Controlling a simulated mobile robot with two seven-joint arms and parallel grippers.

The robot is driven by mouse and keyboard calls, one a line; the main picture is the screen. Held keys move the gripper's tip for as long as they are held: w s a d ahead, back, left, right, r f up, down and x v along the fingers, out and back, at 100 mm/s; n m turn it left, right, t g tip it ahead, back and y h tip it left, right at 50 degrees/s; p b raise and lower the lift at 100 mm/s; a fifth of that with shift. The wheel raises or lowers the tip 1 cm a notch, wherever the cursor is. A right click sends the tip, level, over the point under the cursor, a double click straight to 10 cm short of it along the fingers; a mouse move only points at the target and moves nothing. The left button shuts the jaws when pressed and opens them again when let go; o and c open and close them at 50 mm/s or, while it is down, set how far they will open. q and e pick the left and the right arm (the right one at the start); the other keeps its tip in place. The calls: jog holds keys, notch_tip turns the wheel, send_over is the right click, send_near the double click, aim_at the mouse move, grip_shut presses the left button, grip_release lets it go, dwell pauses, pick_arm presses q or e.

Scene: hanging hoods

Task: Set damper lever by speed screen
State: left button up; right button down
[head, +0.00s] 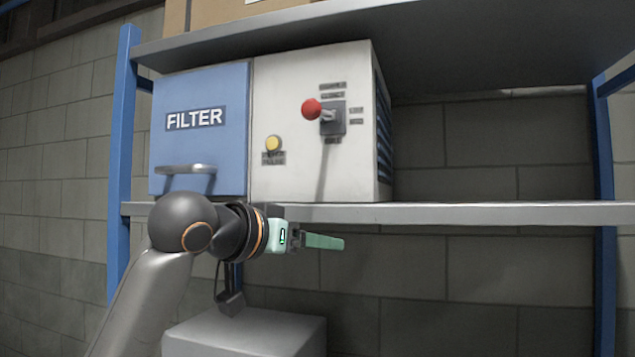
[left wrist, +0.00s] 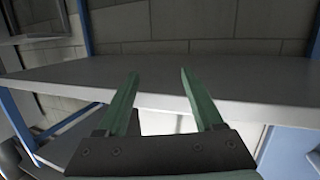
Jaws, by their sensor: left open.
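The damper lever (head: 327,115) is on the white unit's front in the head view. It has a red ball knob (head: 311,109) at its left end and a dark grey plate (head: 334,124) behind it. Small labels surround the plate; I cannot read them for certain. No speed screen can be made out. My left gripper (head: 340,242) is below the shelf edge, lower than the lever and pointing right. In the left wrist view my left gripper (left wrist: 158,85) has two green fingers apart with nothing between them. My right gripper is not in view.
A blue FILTER door (head: 196,145) with a grey handle (head: 185,169) is left of the white unit (head: 287,90). A yellow button (head: 273,143) is on the unit. The shelf (head: 480,213) is bare to the right. A grey box (head: 245,335) stands below.

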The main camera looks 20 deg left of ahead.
pick_arm(q)
jog(key=t, duration=0.2)
send_near(304, 107)
jog(key=w+f, duration=0.6)
jog(key=f, duration=0.1)
jog(key=s+r, duration=0.7)
jog(key=p+x, duration=0.3)
jog(key=x, duration=0.8)
jog(key=shift+w+p, duration=0.25)
jog(key=shift+p, duration=0.05)
jog(key=shift+w+d+f, duration=0.1)
jog(key=shift+w, duration=0.35)
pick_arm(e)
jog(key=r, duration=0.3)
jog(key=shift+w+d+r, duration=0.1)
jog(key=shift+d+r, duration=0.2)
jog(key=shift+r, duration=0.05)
pick_arm(q)
grip_shut()
